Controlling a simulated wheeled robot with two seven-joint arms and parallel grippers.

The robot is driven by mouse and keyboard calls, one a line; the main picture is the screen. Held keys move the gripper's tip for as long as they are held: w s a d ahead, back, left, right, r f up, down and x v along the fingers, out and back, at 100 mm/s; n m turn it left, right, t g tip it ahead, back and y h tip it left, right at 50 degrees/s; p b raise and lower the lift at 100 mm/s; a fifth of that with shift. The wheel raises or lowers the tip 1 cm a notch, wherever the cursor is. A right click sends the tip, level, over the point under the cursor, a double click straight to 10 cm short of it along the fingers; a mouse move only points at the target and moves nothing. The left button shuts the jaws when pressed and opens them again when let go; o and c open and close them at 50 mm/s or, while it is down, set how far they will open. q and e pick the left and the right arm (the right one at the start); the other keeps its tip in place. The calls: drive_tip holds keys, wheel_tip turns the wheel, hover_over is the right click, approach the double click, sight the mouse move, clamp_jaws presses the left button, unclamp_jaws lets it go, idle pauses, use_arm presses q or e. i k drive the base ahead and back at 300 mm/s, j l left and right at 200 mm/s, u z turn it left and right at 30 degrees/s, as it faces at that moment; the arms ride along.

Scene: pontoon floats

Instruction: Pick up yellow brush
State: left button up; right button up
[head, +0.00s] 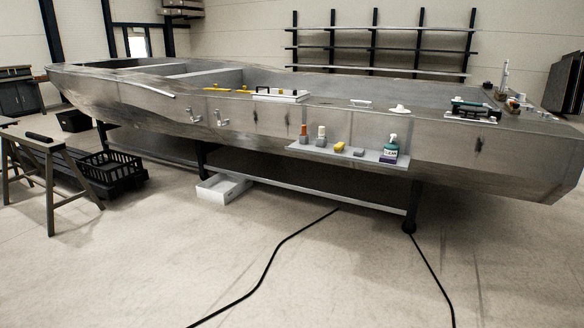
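A small yellow item (339,147), which looks like the yellow brush, sits on a pale shelf (352,156) on the side of the metal pontoon boat. It is too small to make out bristles or handle. To its left stand an upright grey item with an orange-brown top (304,131) and one with a cream top (321,133). To its right are a small grey item (359,152) and a green pump bottle (390,149). Neither of my grippers is in view.
The metal hull (270,118) spans the view on dark stands. Yellow tools (228,91) lie on its deck. A white tray (222,187) is on the floor below, and a black cable (275,255) crosses the floor. A sawhorse (45,165) and black crate (112,172) stand left.

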sight(338, 148)
drive_tip(key=i+j+u, duration=0.15)
drive_tip(key=i, duration=1.65)
drive_tip(key=i+j+z, duration=0.1)
drive_tip(key=i+z, duration=0.3)
drive_tip(key=i+j+z, duration=0.2)
drive_tip(key=i+z, duration=0.25)
drive_tip(key=i+j+z, duration=0.8)
drive_tip(key=k+j, duration=0.05)
